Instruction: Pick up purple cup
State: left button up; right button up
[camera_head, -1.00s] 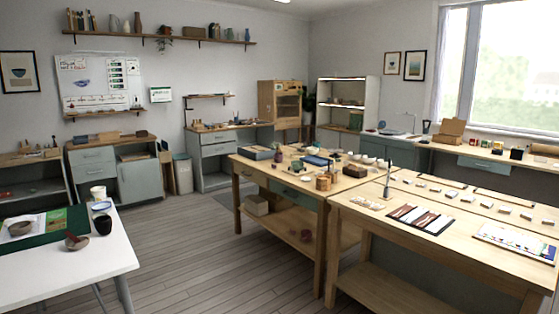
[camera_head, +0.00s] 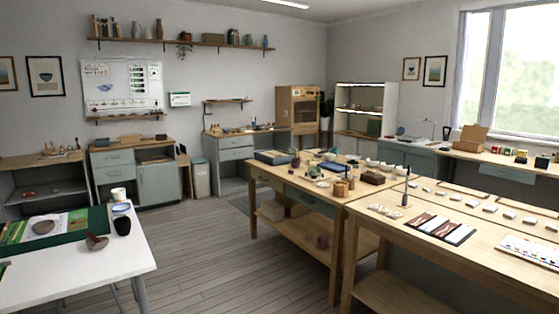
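I cannot pick out a purple cup for certain at this distance. A small dark purple, cup-like thing (camera_head: 295,161) stands near the back left of the middle wooden table (camera_head: 352,196). A small reddish-purple round thing (camera_head: 322,242) rests on that table's lower shelf; its exact shape is too small to tell. A black cup (camera_head: 122,226) stands near the right edge of the white table (camera_head: 120,262) at the left. Neither of my grippers shows.
The white table also holds a white cup (camera_head: 118,194), a brown bowl (camera_head: 43,227) and a tilted, broken-looking bowl (camera_head: 96,242). Open wooden floor (camera_head: 205,255) lies between it and the middle tables. A bin (camera_head: 200,178) stands by the back cabinets.

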aim_at(296, 164)
jog(key=i+j+u, duration=0.25)
jog(key=i, duration=0.45)
jog(key=i+u, duration=0.25)
jog(key=i, duration=2.2)
jog(key=i+z, duration=0.25)
jog(key=i, duration=0.2)
jog(key=i+j+z, duration=0.25)
jog(key=i, duration=0.15)
jog(key=i+j+z, duration=0.25)
jog(key=i, duration=0.2)
jog(key=i+j+z, duration=0.25)
jog(key=i, duration=0.15)
